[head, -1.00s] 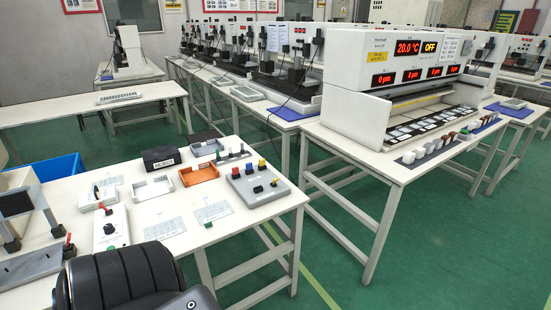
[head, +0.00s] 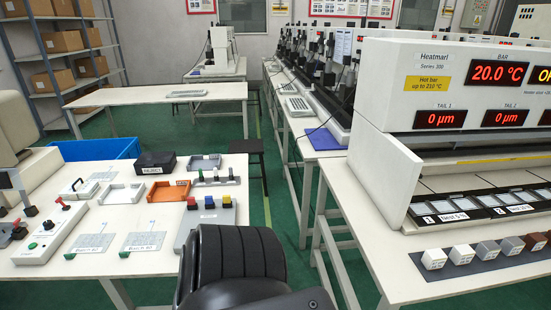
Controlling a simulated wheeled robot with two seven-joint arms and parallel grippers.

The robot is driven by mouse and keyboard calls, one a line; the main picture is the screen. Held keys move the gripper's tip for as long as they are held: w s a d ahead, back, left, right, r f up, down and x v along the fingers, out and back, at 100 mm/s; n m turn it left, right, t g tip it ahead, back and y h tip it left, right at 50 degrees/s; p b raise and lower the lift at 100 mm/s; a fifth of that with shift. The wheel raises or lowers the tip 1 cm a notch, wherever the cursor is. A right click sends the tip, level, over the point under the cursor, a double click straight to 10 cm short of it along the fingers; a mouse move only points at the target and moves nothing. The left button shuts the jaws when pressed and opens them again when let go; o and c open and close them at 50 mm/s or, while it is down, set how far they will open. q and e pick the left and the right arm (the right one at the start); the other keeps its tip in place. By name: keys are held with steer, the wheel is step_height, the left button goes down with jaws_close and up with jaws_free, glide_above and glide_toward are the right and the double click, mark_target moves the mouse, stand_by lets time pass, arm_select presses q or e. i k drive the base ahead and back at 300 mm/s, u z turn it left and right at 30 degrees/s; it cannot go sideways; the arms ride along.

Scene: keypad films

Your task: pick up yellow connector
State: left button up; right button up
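A small yellow-topped piece (head: 226,200), which looks like the yellow connector, stands on a grey block (head: 208,217) on the left white table. A red-topped piece (head: 209,200) and a blue-topped piece (head: 191,201) stand beside it in a row. Darker parts on the front of the block are too small to make out. A black rounded part of my own arm rises at the bottom middle, just in front of the block. Neither gripper shows.
The left table (head: 130,261) also holds an orange tray (head: 167,191), a black box (head: 156,163), flat cards and a white switch box (head: 52,232). A heating machine (head: 455,90) stands on the right table, with small blocks (head: 433,258) in front. Green floor shows between the tables.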

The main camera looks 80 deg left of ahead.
mark_target(226, 199)
steer(key=i, duration=1.05)
steer(key=u, duration=4.55)
